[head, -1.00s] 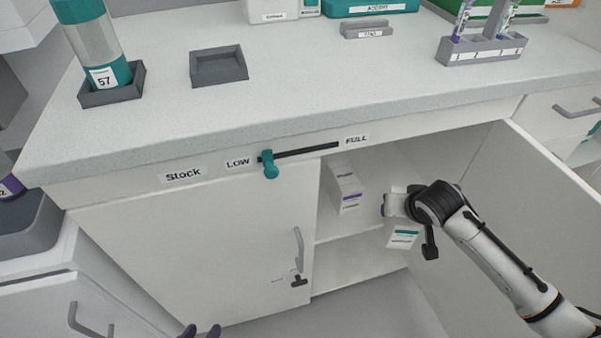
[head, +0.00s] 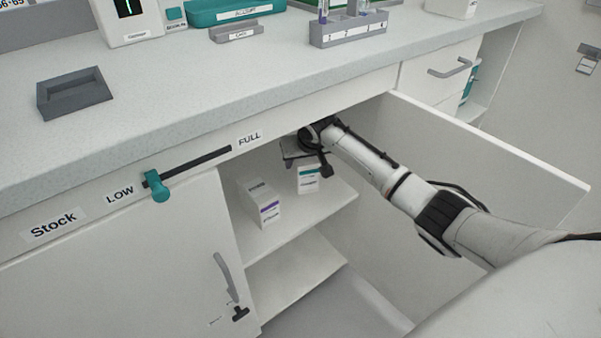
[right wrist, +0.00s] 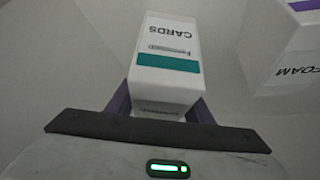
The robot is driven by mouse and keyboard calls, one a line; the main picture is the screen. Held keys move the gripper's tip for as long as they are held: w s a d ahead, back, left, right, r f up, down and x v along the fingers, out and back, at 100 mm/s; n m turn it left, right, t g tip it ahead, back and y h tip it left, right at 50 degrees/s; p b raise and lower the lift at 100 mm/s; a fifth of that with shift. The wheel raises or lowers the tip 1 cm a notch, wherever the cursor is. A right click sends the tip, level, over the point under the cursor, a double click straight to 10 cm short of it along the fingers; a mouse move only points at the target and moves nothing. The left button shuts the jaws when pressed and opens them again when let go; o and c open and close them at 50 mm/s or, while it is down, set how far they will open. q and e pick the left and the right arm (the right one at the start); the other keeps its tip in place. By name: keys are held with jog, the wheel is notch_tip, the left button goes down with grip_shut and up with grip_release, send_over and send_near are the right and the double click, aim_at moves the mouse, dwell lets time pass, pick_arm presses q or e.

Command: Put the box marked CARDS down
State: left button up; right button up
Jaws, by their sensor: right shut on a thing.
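The box marked CARDS (right wrist: 166,62) is white with a teal band; in the head view it (head: 309,179) is inside the open cupboard, over the upper shelf (head: 300,218). My right gripper (right wrist: 160,112) is shut on it, one finger on each side. In the head view the gripper (head: 306,160) reaches into the cupboard from the right, under the counter edge. Whether the box's base touches the shelf I cannot tell. My left gripper is not in view.
A white box with a purple band (head: 261,204) stands on the shelf to the left; in the wrist view it reads FOAM (right wrist: 290,65). The open door (head: 470,150) is on the right, the closed left door (head: 130,270) on the left. The shelf front is clear.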

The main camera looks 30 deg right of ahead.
jog(key=shift+w+d+f+b, duration=0.2)
jog(key=shift+w+b, duration=0.15)
jog(key=shift+w, duration=0.2)
notch_tip(320, 180, down, 3)
jog(key=shift+s+f+b, duration=0.1)
jog(key=shift+b, duration=0.65)
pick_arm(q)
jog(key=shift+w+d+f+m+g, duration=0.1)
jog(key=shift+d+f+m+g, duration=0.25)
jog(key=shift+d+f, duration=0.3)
pick_arm(e)
jog(key=o, duration=1.1)
jog(key=shift+f, duration=0.1)
